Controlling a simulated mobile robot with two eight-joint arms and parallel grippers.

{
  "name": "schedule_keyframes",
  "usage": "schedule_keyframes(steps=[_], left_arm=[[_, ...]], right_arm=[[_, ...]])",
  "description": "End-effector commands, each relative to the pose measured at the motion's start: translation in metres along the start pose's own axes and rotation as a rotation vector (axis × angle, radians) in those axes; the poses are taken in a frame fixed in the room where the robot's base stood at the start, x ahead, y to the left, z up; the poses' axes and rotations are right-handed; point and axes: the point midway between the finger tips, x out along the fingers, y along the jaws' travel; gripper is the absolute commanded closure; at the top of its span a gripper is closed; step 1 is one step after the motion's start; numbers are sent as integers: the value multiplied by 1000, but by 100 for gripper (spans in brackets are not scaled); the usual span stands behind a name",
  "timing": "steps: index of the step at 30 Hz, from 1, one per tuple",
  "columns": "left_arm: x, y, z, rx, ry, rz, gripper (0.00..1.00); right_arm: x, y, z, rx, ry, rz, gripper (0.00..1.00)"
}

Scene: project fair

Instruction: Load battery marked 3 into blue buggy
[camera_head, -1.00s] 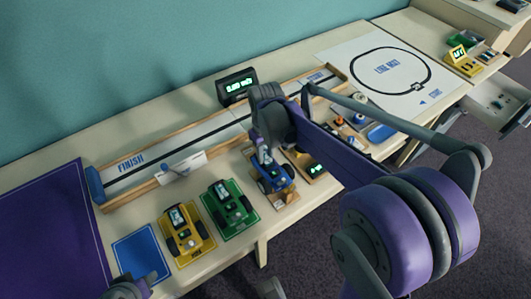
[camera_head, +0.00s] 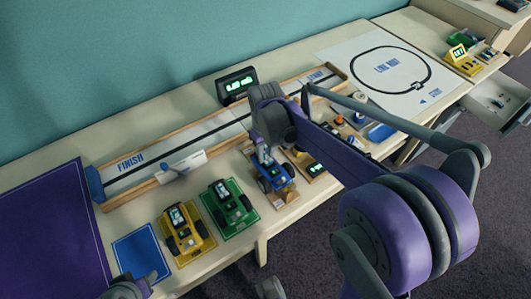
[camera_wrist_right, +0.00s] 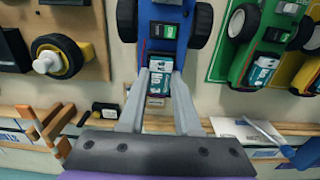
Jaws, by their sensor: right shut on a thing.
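The blue buggy (camera_head: 277,178) stands on a wooden stand near the table's front edge, right of the green buggy. It also shows in the right wrist view (camera_wrist_right: 163,50). My right gripper (camera_head: 264,150) is over it, partly hidden by my own arm. In the right wrist view my right gripper (camera_wrist_right: 160,74) is shut on a teal and white battery (camera_wrist_right: 157,86) at the buggy's end. The battery's label is partly readable and seems to end in 3. I cannot tell how deep it sits. A part of my left arm shows at the lower left; its jaws are unclear.
A yellow buggy (camera_head: 184,232) and a green buggy (camera_head: 229,205) stand to the left, each with a battery. A small green-lit device (camera_head: 315,169) is close on the right. The wooden-edged track (camera_head: 150,170) runs behind. A blue mat (camera_head: 140,252) lies at front left.

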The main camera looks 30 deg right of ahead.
Motion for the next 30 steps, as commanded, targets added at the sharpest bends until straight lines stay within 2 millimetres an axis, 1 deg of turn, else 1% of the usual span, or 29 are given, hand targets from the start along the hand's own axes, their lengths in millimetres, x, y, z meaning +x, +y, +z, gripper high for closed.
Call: schedule_keyframes(steps=[28,29,30], left_arm=[[1,0,0,0,0,0,50],[1,0,0,0,0,0,50],[1,0,0,0,0,0,50]], right_arm=[[3,0,0,0,0,0,100],[3,0,0,0,0,0,65],[3,0,0,0,0,0,57]])
